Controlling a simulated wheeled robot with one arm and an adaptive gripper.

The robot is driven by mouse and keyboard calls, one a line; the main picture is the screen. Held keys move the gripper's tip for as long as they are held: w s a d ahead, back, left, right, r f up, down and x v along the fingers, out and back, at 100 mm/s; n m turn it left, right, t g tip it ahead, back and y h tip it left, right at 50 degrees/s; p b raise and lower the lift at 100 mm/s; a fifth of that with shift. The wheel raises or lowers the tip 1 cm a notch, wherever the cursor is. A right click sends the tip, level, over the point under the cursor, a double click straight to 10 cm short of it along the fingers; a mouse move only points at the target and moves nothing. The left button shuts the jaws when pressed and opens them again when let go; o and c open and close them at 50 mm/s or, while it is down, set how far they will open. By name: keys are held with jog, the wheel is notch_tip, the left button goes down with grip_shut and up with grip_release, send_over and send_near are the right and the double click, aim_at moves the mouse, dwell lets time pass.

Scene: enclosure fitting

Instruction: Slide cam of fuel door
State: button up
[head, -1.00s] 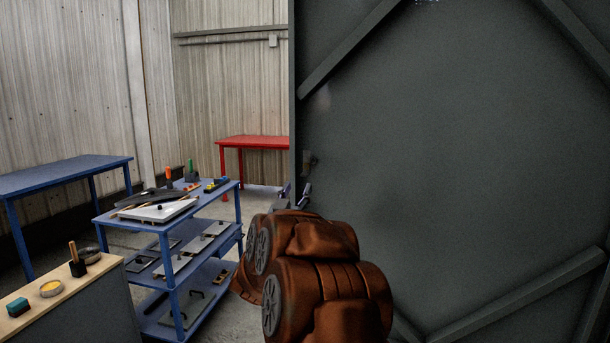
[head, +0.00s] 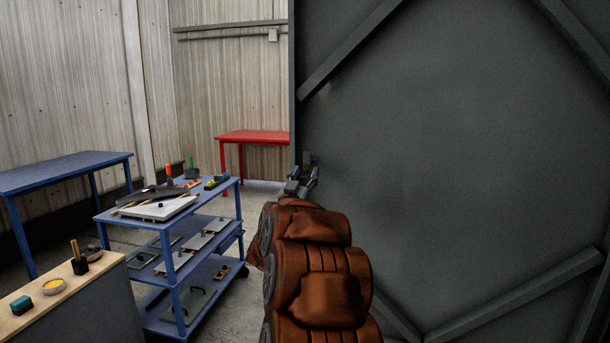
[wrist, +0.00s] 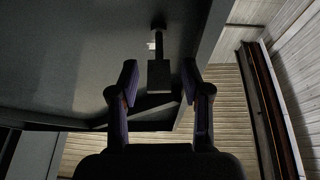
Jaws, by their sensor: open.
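The fuel door (head: 450,150) is a large dark grey panel with diagonal braces, filling the right of the head view. In the wrist view the door (wrist: 70,50) spans the upper left. A dark block on a short stem, apparently the cam (wrist: 159,76), shows near the door's edge. My gripper (wrist: 160,70) is open, with one finger to each side of the block. Gaps show on both sides, and no contact is visible. In the head view my gripper (head: 303,180) is at the door's left edge, and the cam cannot be told apart from the fingers there.
A blue cart (head: 170,225) with plates and tools stands left of my arm. A wooden-topped bench (head: 30,295) is at the lower left. A blue table (head: 65,172) and a red table (head: 255,137) stand farther back. Bare floor shows between the cart and the door.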

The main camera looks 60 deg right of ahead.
jog(key=shift+c, duration=0.3)
grip_shut()
jog(key=shift+r, duration=0.15)
jog(key=shift+r, duration=1.05)
jog(key=shift+c, duration=0.6)
grip_release()
jog(key=shift+a, duration=0.15)
jog(key=shift+o, duration=0.9)
jog(key=shift+f, duration=0.2)
